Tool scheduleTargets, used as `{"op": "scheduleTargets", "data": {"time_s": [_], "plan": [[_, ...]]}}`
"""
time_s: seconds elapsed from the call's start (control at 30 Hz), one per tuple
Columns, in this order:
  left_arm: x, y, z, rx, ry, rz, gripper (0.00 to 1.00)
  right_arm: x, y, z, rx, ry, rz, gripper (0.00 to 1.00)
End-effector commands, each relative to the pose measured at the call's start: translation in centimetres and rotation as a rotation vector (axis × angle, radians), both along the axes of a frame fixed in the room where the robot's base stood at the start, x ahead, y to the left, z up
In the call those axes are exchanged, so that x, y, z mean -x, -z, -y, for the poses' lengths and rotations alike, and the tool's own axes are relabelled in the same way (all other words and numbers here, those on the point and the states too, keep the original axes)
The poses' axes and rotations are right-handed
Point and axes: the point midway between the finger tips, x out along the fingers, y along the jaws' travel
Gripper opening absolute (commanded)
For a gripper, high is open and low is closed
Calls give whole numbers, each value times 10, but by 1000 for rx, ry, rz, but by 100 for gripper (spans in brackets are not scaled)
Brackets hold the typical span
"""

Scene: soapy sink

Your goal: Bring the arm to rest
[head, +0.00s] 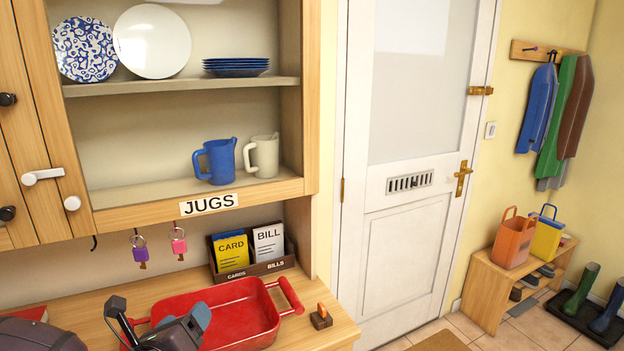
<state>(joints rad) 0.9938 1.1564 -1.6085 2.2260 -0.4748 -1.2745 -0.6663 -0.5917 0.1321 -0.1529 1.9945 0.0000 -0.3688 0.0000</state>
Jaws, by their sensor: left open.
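My left gripper (158,316) is low in the head view, at the left part of the wooden counter. Its two dark fingers are spread apart and nothing shows between them. It is in front of the left side of a red tray (250,309) and hides part of that side. I cannot tell whether it touches the tray. The part of the tray that shows looks empty. My right gripper is not in view.
The counter (335,333) also holds a small wooden block with an orange top (321,316) and a card-and-bill holder (279,265). A blue jug (215,161) and a cream jug (263,156) stand on the shelf above. Keys (140,248) hang below it.

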Motion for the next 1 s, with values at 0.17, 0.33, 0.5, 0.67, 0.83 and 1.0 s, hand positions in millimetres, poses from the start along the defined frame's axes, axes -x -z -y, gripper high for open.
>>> {"op": "scheduleTargets", "data": {"time_s": [0.17,0.33,0.5,0.67,0.83,1.0], "plan": [[-11,0,58,322,101,-114,65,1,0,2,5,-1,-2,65],[-8,6,111,676,166,-269,65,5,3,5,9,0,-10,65],[-2,10,148,1043,182,-419,65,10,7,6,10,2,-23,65],[1,13,159,1353,156,-514,65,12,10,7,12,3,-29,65],[2,22,150,1651,89,-566,65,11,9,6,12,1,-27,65],[5,43,121,1913,-16,-563,65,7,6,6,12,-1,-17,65]]}}
